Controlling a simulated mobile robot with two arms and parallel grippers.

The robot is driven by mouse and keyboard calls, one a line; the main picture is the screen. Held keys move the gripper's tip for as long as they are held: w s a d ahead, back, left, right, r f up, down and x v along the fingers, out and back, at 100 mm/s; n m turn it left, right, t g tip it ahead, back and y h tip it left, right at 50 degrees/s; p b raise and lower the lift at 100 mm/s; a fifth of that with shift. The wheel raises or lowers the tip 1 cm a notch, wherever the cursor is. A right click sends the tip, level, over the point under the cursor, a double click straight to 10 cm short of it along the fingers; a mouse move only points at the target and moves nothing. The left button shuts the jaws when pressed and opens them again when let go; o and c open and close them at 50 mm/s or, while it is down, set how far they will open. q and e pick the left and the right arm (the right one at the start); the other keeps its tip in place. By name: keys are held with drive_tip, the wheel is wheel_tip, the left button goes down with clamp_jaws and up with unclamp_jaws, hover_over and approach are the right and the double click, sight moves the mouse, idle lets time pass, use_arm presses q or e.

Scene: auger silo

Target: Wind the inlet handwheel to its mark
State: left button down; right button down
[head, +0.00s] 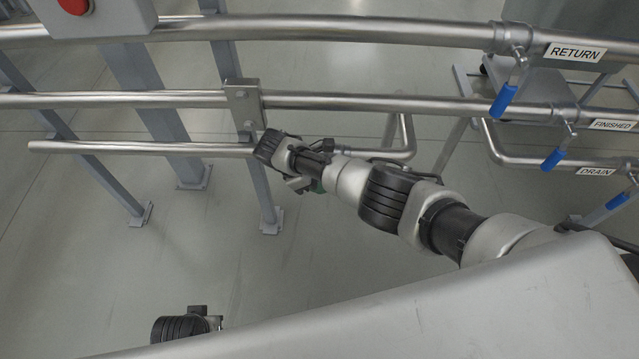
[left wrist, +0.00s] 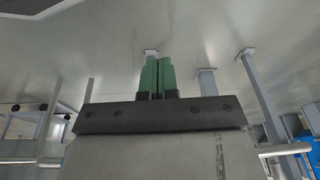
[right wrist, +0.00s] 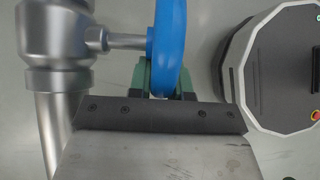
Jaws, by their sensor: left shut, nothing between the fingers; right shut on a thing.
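The blue handwheel (right wrist: 168,45) is seen edge-on in the right wrist view, on a metal stem (right wrist: 125,42) from a silvery valve body (right wrist: 60,35) at left. My right gripper (right wrist: 166,80) is shut on the wheel's rim, with a green finger on either side. No mark on the wheel shows. In the head view the wheel is not visible; my right arm crosses from the lower right toward the pipes. My left gripper (left wrist: 157,78) is shut and empty, its green fingers together over bare floor. Its fingers do not show in the head view.
Horizontal steel pipes (head: 150,100) run across the head view, with blue lever handles (head: 504,100) and labels RETURN, FINISHED and DRAIN at right. Grey posts (head: 150,90) stand behind. A grey box with a red button (head: 75,5) is at top left. The floor at lower left is mostly clear.

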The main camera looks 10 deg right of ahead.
use_arm(q)
drive_tip(key=shift+w+r+b, duration=0.15)
drive_tip(key=shift+r+b, duration=0.4)
drive_tip(key=shift+r, duration=2.2)
use_arm(e)
drive_tip(key=shift+f+h, duration=0.25)
drive_tip(key=shift+h, duration=0.35)
drive_tip(key=c, duration=1)
unclamp_jaws()
drive_tip(key=shift+c, duration=0.2)
use_arm(q)
drive_tip(key=shift+b+v, duration=0.45)
drive_tip(key=shift+v, duration=1.15)
use_arm(e)
drive_tip(key=v, duration=1)
drive_tip(key=shift+w+a+r, duration=0.25)
use_arm(q)
drive_tip(key=shift+w, duration=0.15)
use_arm(e)
drive_tip(key=shift+f, duration=0.1)
